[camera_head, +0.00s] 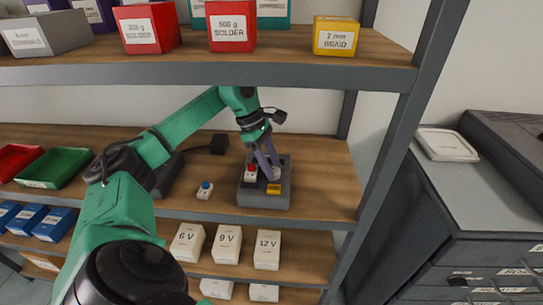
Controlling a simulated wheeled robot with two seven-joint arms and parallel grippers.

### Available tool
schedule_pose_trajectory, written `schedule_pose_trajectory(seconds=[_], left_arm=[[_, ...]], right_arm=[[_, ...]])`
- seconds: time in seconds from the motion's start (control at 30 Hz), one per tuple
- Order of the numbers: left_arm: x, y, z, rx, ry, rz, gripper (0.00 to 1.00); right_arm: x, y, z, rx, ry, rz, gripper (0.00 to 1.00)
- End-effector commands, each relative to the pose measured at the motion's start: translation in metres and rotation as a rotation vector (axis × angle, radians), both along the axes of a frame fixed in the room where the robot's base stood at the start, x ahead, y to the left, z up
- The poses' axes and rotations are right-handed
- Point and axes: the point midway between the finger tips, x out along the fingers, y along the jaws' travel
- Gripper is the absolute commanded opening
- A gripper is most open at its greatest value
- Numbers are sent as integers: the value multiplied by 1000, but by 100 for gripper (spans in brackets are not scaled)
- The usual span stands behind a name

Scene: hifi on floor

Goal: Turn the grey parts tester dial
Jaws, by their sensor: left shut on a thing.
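The grey parts tester (264,202) sits on the middle wooden shelf, towards its right end. On its top are a pale round dial (276,174), a white block with a red button (251,173) and a small yellow part (273,189). My left gripper (272,166) reaches down from above, at the back right of the tester. Its fingers are shut on the dial and hide part of it. My right gripper is not in view.
A white block with a blue button (205,190) stands left of the tester. A black adapter (219,144) lies behind. White battery boxes (227,244) stand on the shelf below. The shelf's grey post (391,150) rises at right, and labelled boxes (232,25) stand above.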

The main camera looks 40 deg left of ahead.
Motion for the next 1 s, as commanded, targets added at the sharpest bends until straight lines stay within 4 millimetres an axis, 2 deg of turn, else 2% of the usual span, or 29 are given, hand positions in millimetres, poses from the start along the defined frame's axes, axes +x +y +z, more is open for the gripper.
schedule_pose_trajectory(seconds=[0.03, 0.3, 0.53, 0.97, 1.0], left_arm=[[1, 0, 7, -3, -3, -32, 0], [2, 0, 5, -2, -4, -189, 0], [3, 1, 2, -1, -5, -251, 0], [3, 1, 2, 0, -4, -261, 0], [3, 1, 2, 0, -4, -261, 55]], right_arm=[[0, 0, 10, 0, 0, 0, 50], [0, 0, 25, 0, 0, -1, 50], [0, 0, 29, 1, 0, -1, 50], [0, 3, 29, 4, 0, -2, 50], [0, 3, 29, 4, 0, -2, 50]])
